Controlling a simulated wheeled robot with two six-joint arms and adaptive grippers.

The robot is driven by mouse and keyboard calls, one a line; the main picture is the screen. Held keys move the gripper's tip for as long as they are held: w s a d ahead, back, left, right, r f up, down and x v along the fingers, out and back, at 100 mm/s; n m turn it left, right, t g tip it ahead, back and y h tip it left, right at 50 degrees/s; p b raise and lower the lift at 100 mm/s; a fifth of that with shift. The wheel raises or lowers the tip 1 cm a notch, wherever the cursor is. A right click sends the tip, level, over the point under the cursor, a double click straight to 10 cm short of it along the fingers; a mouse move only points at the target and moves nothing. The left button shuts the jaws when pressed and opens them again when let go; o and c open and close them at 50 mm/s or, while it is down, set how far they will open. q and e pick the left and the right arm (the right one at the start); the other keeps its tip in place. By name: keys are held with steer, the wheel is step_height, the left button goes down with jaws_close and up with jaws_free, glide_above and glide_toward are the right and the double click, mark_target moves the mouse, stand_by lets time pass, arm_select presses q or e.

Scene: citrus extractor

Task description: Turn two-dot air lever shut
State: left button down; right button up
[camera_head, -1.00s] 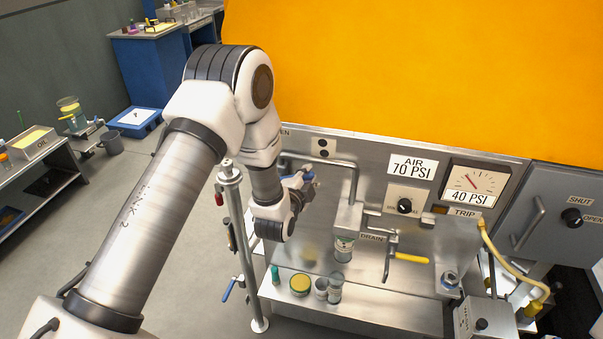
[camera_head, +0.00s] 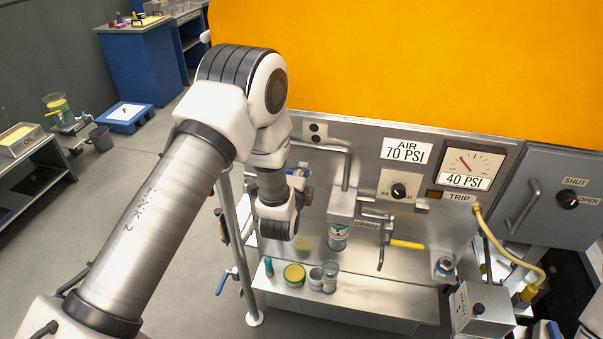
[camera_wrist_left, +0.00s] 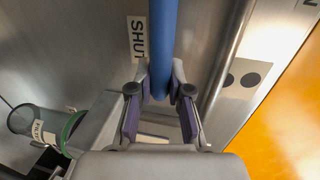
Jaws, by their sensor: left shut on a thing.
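The two-dot plate (camera_head: 314,132) is on the steel panel, above a bent pipe; it also shows in the left wrist view (camera_wrist_left: 243,78). A blue lever (camera_wrist_left: 163,35) runs down between my left gripper's fingers (camera_wrist_left: 160,95) in the left wrist view, with the pads on both sides of it. The gripper is shut on this lever. A SHUT label (camera_wrist_left: 137,37) is just left of the lever there. In the head view my left gripper (camera_head: 298,183) is beside the pipe below the plate, and my wrist hides most of the lever. My right gripper is not in view.
A steel pipe (camera_wrist_left: 228,60) runs close beside the lever. Right of it are a yellow drain handle (camera_head: 407,244) and the trip gauge (camera_head: 472,165). Several jars, one with a yellow lid (camera_head: 294,273), stand on the shelf below. An upright post (camera_head: 236,240) is near my left forearm.

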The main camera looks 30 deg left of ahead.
arm_select(q)
steer(key=c, duration=1.1)
jaws_free()
steer(key=v, duration=1.1)
steer(key=shift+s+d+r, duration=0.1)
steer(key=shift+s, duration=0.3)
